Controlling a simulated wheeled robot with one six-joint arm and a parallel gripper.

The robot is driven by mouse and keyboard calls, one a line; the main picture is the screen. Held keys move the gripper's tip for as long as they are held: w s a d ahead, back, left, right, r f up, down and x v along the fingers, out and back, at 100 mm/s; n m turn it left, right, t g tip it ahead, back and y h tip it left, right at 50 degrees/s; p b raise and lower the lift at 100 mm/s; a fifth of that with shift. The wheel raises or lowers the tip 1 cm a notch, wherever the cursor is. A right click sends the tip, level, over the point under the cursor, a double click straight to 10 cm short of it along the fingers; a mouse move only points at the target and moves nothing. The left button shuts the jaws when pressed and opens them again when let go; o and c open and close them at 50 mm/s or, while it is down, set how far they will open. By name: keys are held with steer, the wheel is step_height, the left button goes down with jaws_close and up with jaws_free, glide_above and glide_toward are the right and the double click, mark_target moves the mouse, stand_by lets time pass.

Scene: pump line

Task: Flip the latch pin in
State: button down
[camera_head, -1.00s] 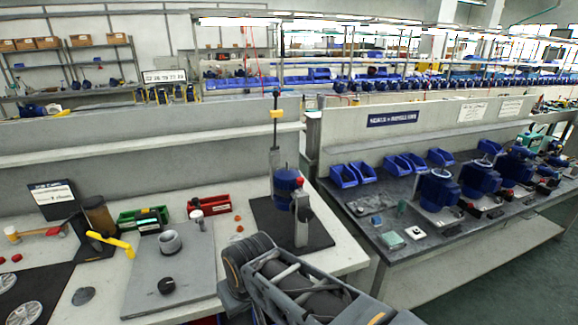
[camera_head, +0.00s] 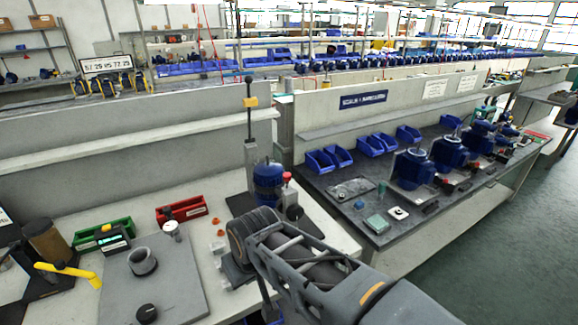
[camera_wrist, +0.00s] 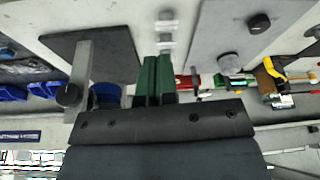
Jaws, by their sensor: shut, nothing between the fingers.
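I cannot single out the latch pin for certain. A blue pump body (camera_head: 268,180) stands in an upright grey fixture on the bench, with a red knob (camera_head: 287,176) at its right. A tall lever with a black ball top (camera_head: 248,79) and a yellow band rises behind it. In the wrist view, a grey post (camera_wrist: 82,72) with a black round knob (camera_wrist: 67,95) stands left of my gripper, and the blue body (camera_wrist: 105,95) is partly hidden. My gripper (camera_wrist: 156,60) has green fingers, shut and empty, apart from the post. My arm hides it in the head view.
A grey plate with a ring (camera_head: 142,262), a yellow handle (camera_head: 68,272), a green bin (camera_head: 102,233) and a red bin (camera_head: 181,211) lie left on the bench. A white bracket (camera_wrist: 167,28) shows beyond my fingertips. A second bench with blue pumps (camera_head: 412,168) stands right.

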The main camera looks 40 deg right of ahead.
steer(key=w+d+r+m+p, duration=0.1)
steer(key=w+d+r+p, duration=0.2)
steer(key=w+d+r, duration=0.3)
steer(key=w+d+r+p, duration=0.2)
steer(key=w+d+r, duration=0.1)
steer(key=r, duration=0.5)
step_height(320, 180, up, 9)
steer(key=p, duration=0.4)
glide_above(287, 174)
steer(key=s, duration=0.4)
steer(key=shift+w+a+r+m, duration=0.1)
steer(key=shift+w+a+m, duration=0.1)
steer(key=shift+m, duration=0.1)
steer(key=x, duration=0.4)
steer(key=p+x, duration=0.1)
steer(key=x, duration=0.3)
steer(key=s+x, duration=0.1)
steer(key=x, duration=0.3)
steer(key=shift+d+f+p, duration=0.1)
steer(key=shift+f+p, duration=0.2)
steer(key=shift+f, duration=0.8)
steer(key=shift+f, duration=0.1)
